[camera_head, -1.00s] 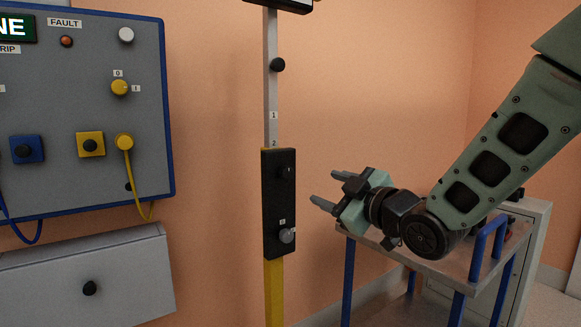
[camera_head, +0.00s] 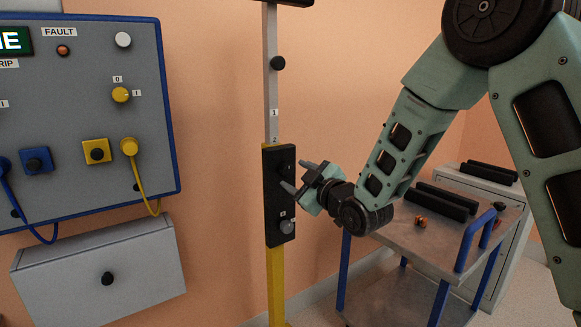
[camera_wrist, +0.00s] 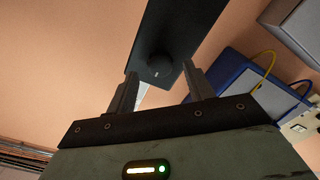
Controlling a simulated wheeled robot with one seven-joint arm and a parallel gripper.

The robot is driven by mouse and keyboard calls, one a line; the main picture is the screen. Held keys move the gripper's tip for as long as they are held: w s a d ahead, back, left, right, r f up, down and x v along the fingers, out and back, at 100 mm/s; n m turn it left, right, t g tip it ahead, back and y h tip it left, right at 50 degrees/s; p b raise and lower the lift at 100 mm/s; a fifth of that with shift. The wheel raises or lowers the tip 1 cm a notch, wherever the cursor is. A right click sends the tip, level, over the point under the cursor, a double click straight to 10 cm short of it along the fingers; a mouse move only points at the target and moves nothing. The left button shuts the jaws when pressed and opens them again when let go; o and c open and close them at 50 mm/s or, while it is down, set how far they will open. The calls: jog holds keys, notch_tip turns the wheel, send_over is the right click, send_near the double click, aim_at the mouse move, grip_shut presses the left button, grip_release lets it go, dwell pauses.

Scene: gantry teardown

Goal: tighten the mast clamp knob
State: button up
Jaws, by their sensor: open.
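The mast (camera_head: 271,110) stands upright, with a grey upper tube marked 1 and 2 and a yellow lower post. A black clamp block (camera_head: 270,190) sits around its middle. The block carries a dark upper knob (camera_head: 283,169) and a grey lower knob (camera_head: 287,227) with small labels by it. My gripper (camera_head: 298,176) is open and empty, just right of the upper knob. In the wrist view, a dark round knob (camera_wrist: 158,70) on the black block lies between and beyond the fingertips; I cannot tell whether they touch it.
A control panel (camera_head: 80,75) with plugs and cables hangs at the left, above a grey box (camera_head: 60,270). A cart (camera_head: 395,235) with black cylinders stands at the right. Another black knob (camera_head: 277,63) is higher on the mast. The wall beside the mast is clear.

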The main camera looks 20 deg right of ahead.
aim_at(289, 172)
jog(key=shift+p+x, duration=0.3)
jog(key=shift+x, duration=1.4)
jog(key=c, duration=1)
jog(key=shift+o, duration=0.2)
